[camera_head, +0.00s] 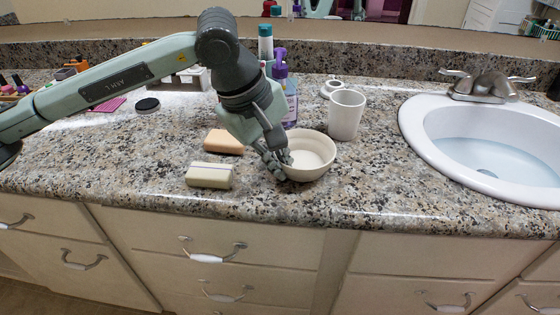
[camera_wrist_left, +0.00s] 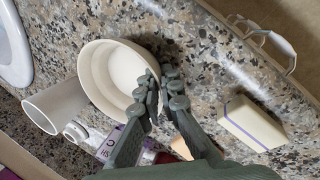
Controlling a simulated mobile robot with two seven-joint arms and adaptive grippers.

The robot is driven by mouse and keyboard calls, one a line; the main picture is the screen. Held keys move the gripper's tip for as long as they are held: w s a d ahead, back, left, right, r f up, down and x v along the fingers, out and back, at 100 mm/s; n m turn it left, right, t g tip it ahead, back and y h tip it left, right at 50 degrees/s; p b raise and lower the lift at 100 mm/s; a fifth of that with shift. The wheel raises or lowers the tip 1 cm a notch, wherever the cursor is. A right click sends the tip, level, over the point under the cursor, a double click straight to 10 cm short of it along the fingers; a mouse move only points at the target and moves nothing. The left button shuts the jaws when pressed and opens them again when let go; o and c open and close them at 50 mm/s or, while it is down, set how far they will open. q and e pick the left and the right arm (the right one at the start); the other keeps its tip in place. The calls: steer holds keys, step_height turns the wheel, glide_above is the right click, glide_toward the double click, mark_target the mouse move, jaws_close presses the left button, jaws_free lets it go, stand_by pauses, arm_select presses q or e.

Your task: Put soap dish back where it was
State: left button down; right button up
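The soap dish appears to be the round cream bowl (camera_head: 318,166) on the counter, left of the white cup; it also shows in the left wrist view (camera_wrist_left: 98,72). My left gripper (camera_head: 278,163) is at its near left rim. In the left wrist view the fingers (camera_wrist_left: 160,80) are close together, one inside the bowl and one outside, shut on the wall. The fingers hide that part of the rim. The dish is upright and looks empty. I cannot tell whether it is clear of the counter. My right gripper is not in view.
A cream soap bar with a stripe (camera_head: 209,176) and an orange bar (camera_head: 224,142) lie left of the dish. A white cup (camera_head: 346,115) and a purple-topped bottle (camera_head: 281,85) stand behind. The sink (camera_head: 415,130) is at right. The front counter is clear.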

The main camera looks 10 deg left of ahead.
arm_select(q)
steer(key=shift+f, duration=0.1)
steer(key=c, duration=2.2)
jaws_free()
steer(key=o, duration=0.5)
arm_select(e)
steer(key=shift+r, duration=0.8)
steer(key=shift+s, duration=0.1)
arm_select(q)
steer(key=shift+r, duration=0.2)
steer(key=v, duration=1.2)
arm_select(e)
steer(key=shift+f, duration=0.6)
